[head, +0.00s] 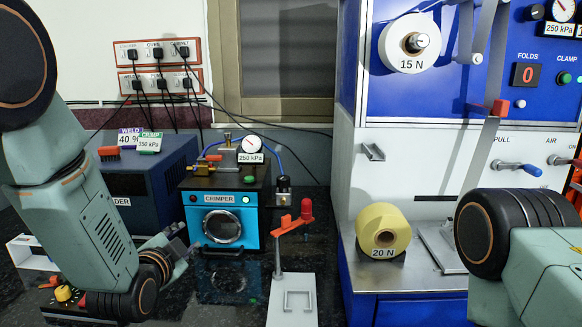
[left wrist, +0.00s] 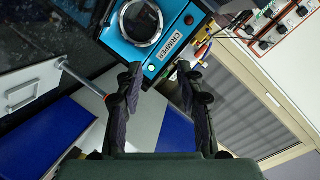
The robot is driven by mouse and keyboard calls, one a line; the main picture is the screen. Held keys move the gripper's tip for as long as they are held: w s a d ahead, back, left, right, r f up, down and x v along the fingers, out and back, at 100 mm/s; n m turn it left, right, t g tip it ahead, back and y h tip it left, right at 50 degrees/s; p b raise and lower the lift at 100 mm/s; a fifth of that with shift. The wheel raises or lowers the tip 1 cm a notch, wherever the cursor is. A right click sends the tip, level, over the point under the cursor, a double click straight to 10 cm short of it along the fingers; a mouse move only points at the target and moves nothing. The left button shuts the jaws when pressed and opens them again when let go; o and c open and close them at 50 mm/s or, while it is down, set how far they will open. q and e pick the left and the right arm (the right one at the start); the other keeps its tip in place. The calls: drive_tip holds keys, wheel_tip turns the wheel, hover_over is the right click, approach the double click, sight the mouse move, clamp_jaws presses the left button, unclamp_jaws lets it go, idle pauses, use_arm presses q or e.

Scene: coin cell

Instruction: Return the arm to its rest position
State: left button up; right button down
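My left arm (head: 75,220) comes in from the left in the head view, bent down at the wrist. My left gripper (head: 184,243) is in front of the blue crimper (head: 250,226), close to its lower left side. In the left wrist view the gripper's two black fingers (left wrist: 158,76) stand apart with nothing between them, and the crimper (left wrist: 163,57) shows beyond the tips. My right arm (head: 530,260) shows at the lower right of the head view; I cannot make out its gripper.
A stand with a red-topped arm (head: 298,222) is right of the crimper. A dark blue welder (head: 150,185) is behind my left arm. The tall blue and white machine (head: 440,150) carries a white roll (head: 397,45); a yellow roll (head: 376,222) sits below. Dark counter shows between.

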use_arm(q)
drive_tip(key=s+f+n+g, duration=0.1)
drive_tip(key=s+f+n, duration=0.1)
drive_tip(key=s+f, duration=0.1)
drive_tip(key=s+f+n+g, duration=0.2)
drive_tip(key=s+f, duration=0.1)
drive_tip(key=f, duration=0.3)
drive_tip(key=s+a+f+n+g, duration=0.1)
drive_tip(key=s+f+g, duration=0.1)
drive_tip(key=s+f, duration=0.1)
drive_tip(key=shift+s+f+n, duration=0.35)
drive_tip(key=shift+f+n, duration=0.05)
drive_tip(key=shift+f, duration=0.4)
drive_tip(key=s+f+n+g, duration=0.1)
drive_tip(key=s+f+g, duration=0.2)
drive_tip(key=s, duration=0.8)
drive_tip(key=s+f+n+g, duration=0.2)
drive_tip(key=s+f+g, duration=0.1)
drive_tip(key=s+f, duration=0.5)
drive_tip(key=s+f+n+g, duration=0.2)
drive_tip(key=s+f+g, duration=0.2)
drive_tip(key=s, duration=0.9)
drive_tip(key=shift+s+f, duration=0.3)
drive_tip(key=shift+f, duration=0.4)
drive_tip(key=shift+w, duration=0.15)
drive_tip(key=shift+c, duration=0.2)
